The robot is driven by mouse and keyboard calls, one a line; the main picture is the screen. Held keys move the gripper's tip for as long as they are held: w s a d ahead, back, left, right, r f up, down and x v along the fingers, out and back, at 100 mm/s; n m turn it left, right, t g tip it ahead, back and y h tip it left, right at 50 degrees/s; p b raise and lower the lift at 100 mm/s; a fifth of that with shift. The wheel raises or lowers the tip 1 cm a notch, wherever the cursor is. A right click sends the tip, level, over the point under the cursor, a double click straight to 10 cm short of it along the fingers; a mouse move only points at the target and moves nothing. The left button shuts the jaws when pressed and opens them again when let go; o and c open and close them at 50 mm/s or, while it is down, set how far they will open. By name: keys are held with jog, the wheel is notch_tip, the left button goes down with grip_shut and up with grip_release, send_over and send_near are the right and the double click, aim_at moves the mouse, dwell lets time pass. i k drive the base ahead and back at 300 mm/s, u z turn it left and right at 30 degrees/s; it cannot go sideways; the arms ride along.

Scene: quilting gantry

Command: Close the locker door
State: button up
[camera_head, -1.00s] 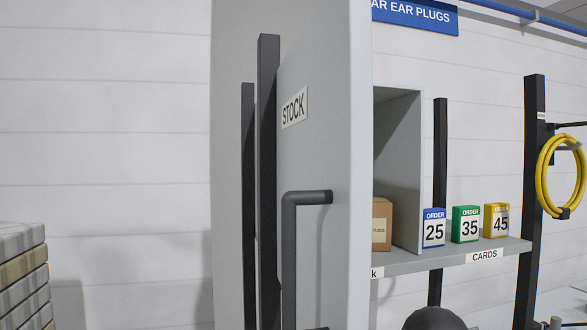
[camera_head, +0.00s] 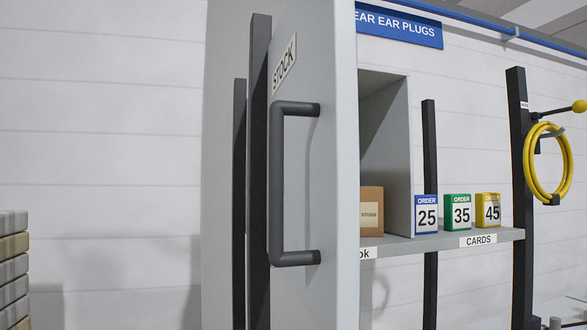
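The grey locker door (camera_head: 330,200) stands open, swung out toward me, and is seen at a steep angle. It bears a white STOCK label (camera_head: 284,64) and a dark D-shaped handle (camera_head: 277,185). The handle is free, with nothing touching it. The locker (camera_head: 393,160) is open to the right of the door; part of its inside shows and the door hides the rest. A brown box (camera_head: 371,212) stands in it. My gripper is not in this view.
Blue, green and yellow order cards (camera_head: 458,212) stand on the CARDS shelf (camera_head: 450,241). A yellow hose (camera_head: 535,165) hangs on a dark post (camera_head: 518,190) at right. Stacked blocks (camera_head: 14,270) stand at far left.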

aim_at(313, 219)
jog(key=z, duration=1.3)
jog(key=k, duration=1.25)
jog(key=u, duration=1.2)
